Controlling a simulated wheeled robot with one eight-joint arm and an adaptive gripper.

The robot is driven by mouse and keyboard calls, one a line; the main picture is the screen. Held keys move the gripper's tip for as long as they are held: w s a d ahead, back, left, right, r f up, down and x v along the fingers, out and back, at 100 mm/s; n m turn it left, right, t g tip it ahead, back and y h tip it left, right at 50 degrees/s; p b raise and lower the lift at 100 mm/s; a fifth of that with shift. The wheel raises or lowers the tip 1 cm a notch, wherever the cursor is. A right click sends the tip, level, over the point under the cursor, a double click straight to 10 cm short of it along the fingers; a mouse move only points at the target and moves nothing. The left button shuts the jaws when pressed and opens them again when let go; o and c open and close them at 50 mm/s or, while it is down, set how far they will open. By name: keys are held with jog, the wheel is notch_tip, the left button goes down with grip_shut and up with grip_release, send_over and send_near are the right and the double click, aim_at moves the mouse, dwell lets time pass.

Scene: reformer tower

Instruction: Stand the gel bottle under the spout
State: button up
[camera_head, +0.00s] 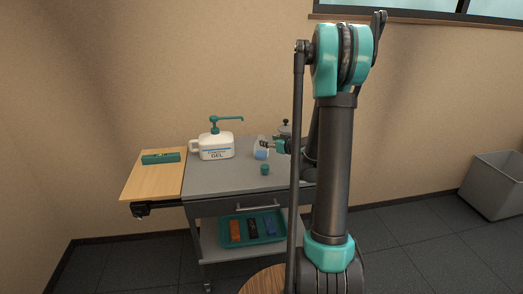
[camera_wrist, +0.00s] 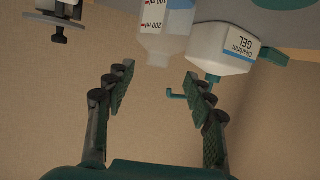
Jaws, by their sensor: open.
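The gel bottle (camera_head: 261,148) is a small clear bottle with a blue lower part. It stands on the grey cart top, to the right of the white jug labelled GEL (camera_head: 215,153). The jug has a green pump, and its spout (camera_head: 238,119) points right, high above the top. In the wrist view the bottle (camera_wrist: 166,35) shows a ml scale and is cut by the upper edge. My gripper (camera_wrist: 158,72) is open and empty; the bottle is beyond its fingertips. In the head view my gripper (camera_head: 281,146) is just right of the bottle.
A green cap (camera_head: 264,169) sits in front of the bottle. A knobbed metal item (camera_head: 285,128) stands behind, partly hidden by my arm. A wooden side leaf (camera_head: 150,180) carries a green box (camera_head: 161,157). A tray (camera_head: 276,236) is on the lower shelf.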

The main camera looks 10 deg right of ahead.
aim_at(263, 138)
jog(key=shift+r+x, duration=0.2)
jog(key=shift+x, duration=2.8)
jog(key=shift+d+r, duration=0.1)
jog(key=shift+d, duration=0.1)
grip_shut()
